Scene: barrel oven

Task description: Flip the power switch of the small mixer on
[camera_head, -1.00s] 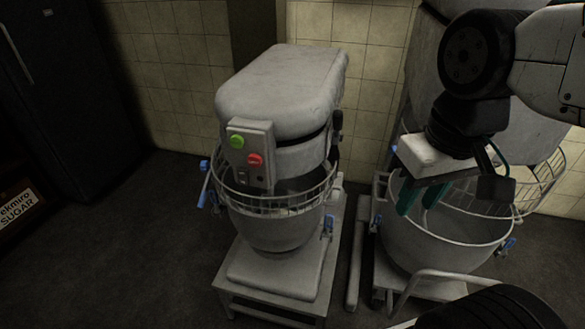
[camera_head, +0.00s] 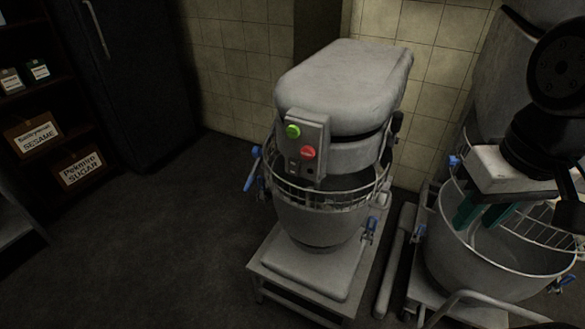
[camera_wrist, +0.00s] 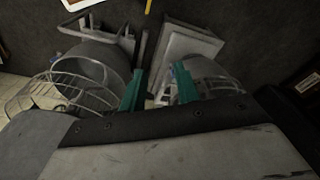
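The small mixer (camera_head: 340,90) stands on a low stand in the middle of the head view. Its front control box (camera_head: 318,135) has a green button (camera_head: 293,131), a red button (camera_head: 308,152) and a small dark switch (camera_head: 292,166) below them. The switch position is too small to tell. My gripper (camera_head: 482,216) is to the right of the small mixer, over the large mixer's bowl (camera_head: 470,275), apart from the control box. In the wrist view, its two teal fingers (camera_wrist: 158,88) are spread with nothing between them. The small mixer's bowl (camera_wrist: 210,82) is partly hidden by the right finger.
The large mixer (camera_head: 500,90) stands close on the right with a wire guard. Shelves with a sesame box (camera_head: 33,133) and a sugar box (camera_head: 80,170) are at left, beside a dark cabinet (camera_head: 140,80). The floor (camera_head: 150,245) left of the small mixer is clear.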

